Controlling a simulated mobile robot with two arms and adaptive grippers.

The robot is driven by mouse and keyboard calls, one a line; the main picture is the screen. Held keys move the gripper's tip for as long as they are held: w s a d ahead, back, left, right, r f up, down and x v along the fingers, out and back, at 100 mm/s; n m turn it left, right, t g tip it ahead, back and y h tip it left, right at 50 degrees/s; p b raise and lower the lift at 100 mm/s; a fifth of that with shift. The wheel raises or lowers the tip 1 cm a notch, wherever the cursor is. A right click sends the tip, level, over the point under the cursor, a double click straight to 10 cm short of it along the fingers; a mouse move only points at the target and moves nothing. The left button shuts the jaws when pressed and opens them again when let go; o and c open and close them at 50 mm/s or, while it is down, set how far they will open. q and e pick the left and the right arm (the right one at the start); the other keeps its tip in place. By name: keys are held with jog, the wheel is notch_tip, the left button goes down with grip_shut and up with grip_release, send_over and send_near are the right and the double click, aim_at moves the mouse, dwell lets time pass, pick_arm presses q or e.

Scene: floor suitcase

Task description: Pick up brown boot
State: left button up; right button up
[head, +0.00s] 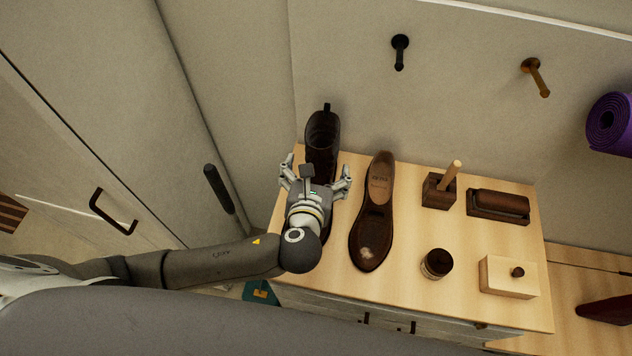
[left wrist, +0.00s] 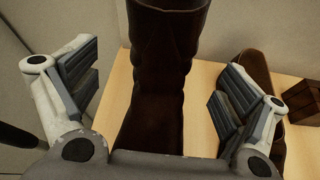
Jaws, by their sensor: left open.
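The dark brown boot (head: 322,135) stands upright near the back left of the wooden cabinet top, partly hidden by my left gripper in the head view. My left gripper (head: 315,172) is open, with one finger to each side of the boot. In the left wrist view the boot (left wrist: 160,85) rises between the two spread fingers, with a gap on both sides. Neither finger appears to touch it. My right gripper is not in view.
A brown loafer (head: 371,225) lies just right of the boot, close to my right-hand finger. A brush holder (head: 438,190), a dark brush (head: 498,206), a round jar (head: 437,263) and a light box (head: 508,276) stand further right. Walls lie behind and to the left.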

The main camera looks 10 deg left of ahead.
pick_arm(q)
jog(key=shift+w+f, duration=0.1)
jog(key=shift+w, duration=0.3)
jog(key=shift+w+f, duration=0.1)
jog(key=shift+w, duration=0.15)
jog(key=p+x, duration=0.1)
jog(key=x, duration=0.3)
jog(key=shift+w, duration=0.15)
jog(key=shift+w+f, duration=0.15)
jog(key=shift+w, duration=0.2)
jog(key=shift+s, duration=0.1)
jog(key=c, duration=1.9)
jog(key=shift+c, duration=0.7)
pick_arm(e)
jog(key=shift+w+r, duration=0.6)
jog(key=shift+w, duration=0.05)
